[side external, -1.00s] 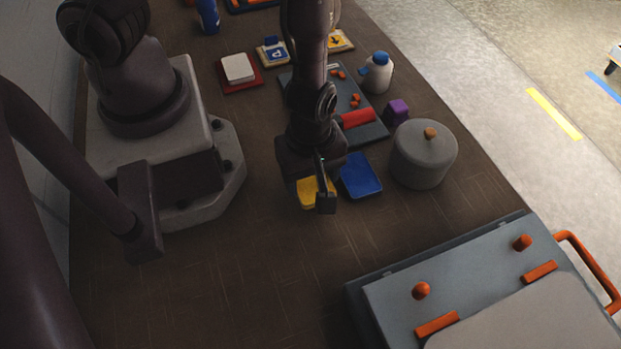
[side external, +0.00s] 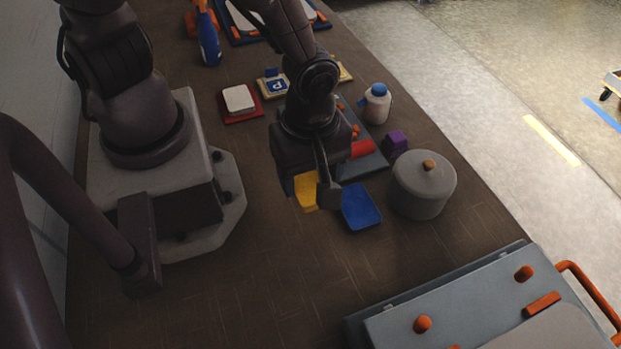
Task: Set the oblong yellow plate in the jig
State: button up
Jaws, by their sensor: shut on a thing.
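The yellow plate (side external: 305,191) is held in my gripper (side external: 318,197), apparently above the table. The finger and palm hide part of it, so its full outline does not show. A blue plate (side external: 360,208) lies on the table just right of my gripper. A grey board (side external: 366,168) with orange pegs and a red bar lies behind my gripper and looks like the jig. My arm covers much of its left side.
A grey lidded pot (side external: 424,187), a purple block (side external: 396,142) and a white bottle with blue cap (side external: 376,106) stand at the right. A grey case (side external: 400,297) fills the front right. The front-left table is clear.

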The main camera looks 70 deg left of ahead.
aim_at(316, 172)
notch_tip(316, 172, up, 3)
jog(key=shift+r, duration=0.1)
jog(key=shift+w+a+r, duration=0.1)
jog(key=shift+w+a, duration=0.3)
jog(key=shift+w, duration=0.2)
jog(key=w+a, duration=0.6)
jog(key=a, duration=0.4)
jog(key=w+a, duration=0.6)
jog(key=a, duration=0.4)
jog(key=shift+s+a+f, duration=0.1)
jog(key=shift+f, duration=6.05)
jog(key=shift+f, duration=0.7)
